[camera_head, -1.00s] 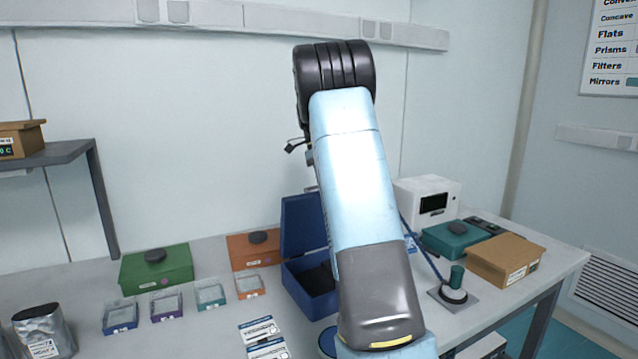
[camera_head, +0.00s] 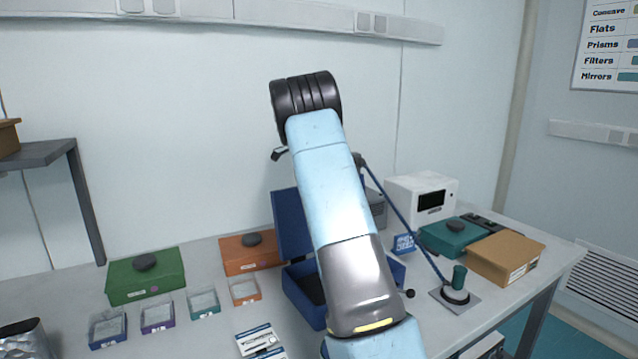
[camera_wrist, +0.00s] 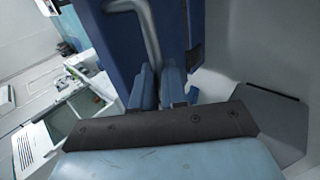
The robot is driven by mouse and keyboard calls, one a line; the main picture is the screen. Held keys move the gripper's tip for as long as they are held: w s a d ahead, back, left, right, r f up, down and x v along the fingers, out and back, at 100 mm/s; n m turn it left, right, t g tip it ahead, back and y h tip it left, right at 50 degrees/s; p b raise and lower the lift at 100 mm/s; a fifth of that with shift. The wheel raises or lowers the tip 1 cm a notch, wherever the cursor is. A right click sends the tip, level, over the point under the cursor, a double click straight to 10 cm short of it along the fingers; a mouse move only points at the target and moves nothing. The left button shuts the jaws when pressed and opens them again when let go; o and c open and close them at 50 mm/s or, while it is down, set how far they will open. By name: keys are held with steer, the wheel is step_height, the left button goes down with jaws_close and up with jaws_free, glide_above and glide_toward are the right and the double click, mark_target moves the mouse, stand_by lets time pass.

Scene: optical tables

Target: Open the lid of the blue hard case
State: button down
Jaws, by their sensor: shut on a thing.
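The blue hard case (camera_head: 303,312) stands on the table, partly behind my arm. Its lid (camera_head: 292,228) stands raised at the back, and the dark inside of the base shows. In the wrist view the blue lid (camera_wrist: 112,42) fills the upper middle, with a curved grey handle (camera_wrist: 151,35) on it. My gripper (camera_wrist: 160,86) is shut on the handle, whose lower end runs down between the blue fingers. The exact contact is partly hidden. In the head view my arm hides the gripper.
Left of the case are an orange box (camera_head: 245,262), a green box (camera_head: 142,285) and several small trays. To the right, a blue rod leans over a stand with a green knob (camera_head: 459,277), near a white device (camera_head: 420,198), teal box (camera_head: 450,243) and cardboard box (camera_head: 505,262).

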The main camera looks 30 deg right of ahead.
steer(key=shift+a+f, duration=0.2)
steer(key=c, duration=1.2)
jaws_free()
steer(key=shift+r, duration=0.1)
steer(key=shift+o, duration=0.2)
steer(key=shift+w, duration=0.1)
steer(key=shift+r, duration=0.1)
